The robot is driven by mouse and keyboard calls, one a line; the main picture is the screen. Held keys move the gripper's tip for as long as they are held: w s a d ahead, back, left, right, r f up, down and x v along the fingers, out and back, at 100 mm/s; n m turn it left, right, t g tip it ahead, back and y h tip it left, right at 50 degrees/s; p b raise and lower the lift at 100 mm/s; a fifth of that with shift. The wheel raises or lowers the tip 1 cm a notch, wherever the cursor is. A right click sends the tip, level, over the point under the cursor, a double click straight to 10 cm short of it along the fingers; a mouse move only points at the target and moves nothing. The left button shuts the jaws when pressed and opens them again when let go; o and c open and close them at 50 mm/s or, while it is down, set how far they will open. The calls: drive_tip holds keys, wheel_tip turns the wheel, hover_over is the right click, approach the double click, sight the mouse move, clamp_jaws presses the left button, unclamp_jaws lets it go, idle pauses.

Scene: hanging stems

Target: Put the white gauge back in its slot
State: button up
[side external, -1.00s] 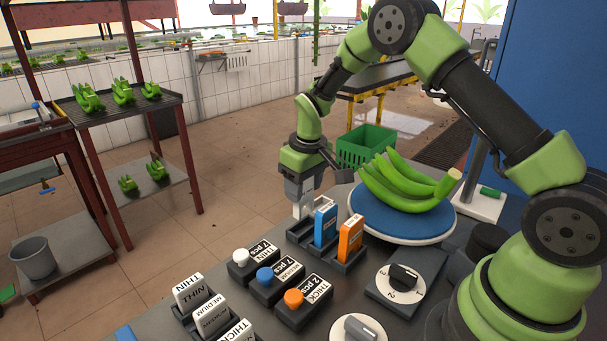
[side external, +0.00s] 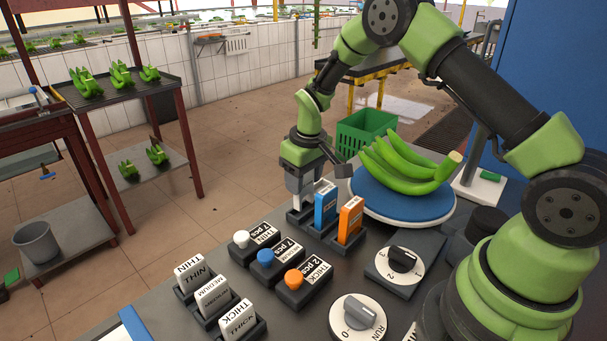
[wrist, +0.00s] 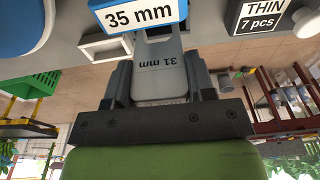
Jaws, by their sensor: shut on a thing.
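The white gauge (wrist: 160,72), marked 31 mm, is between the fingers of my gripper (side external: 302,188) and upright. My gripper is shut on it. In the side external view only a small pale part of the gauge (side external: 296,203) shows below the fingers, at the left slot of the dark gauge rack (side external: 318,232). The blue gauge (side external: 325,205) stands in the rack just right of it, and its 35 mm label shows in the wrist view (wrist: 139,16). The orange gauge (side external: 350,220) stands further right. I cannot tell how deep the white gauge sits in its slot.
In front of the rack are button boxes with white (side external: 241,238), blue and orange knobs. THIN, MEDIUM and THICK tags (side external: 212,297) stand nearer. Bananas (side external: 408,165) lie on a round blue turntable (side external: 370,200) close on the right. A green crate (side external: 362,138) is behind.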

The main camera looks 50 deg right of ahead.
drive_tip(key=shift+f, duration=1)
drive_tip(key=o, duration=0.9)
drive_tip(key=shift+o, duration=0.2)
drive_tip(key=s+a+r+m+t, duration=0.15)
drive_tip(key=s+r, duration=0.25)
drive_tip(key=r, duration=0.6)
drive_tip(key=s+a+r+t, duration=0.15)
drive_tip(key=s+r, duration=0.25)
drive_tip(key=r, duration=0.7)
drive_tip(key=s+a+r+m+t+y, duration=0.1)
drive_tip(key=s+a+r, duration=0.1)
drive_tip(key=s, duration=0.6)
drive_tip(key=s+a+r+m+t+y, duration=0.1)
drive_tip(key=s+a+r, duration=0.1)
drive_tip(key=s, duration=0.6)
drive_tip(key=shift+s+a+r+t, duration=0.15)
drive_tip(key=shift+a+r+t, duration=0.2)
drive_tip(key=shift+t, duration=0.05)
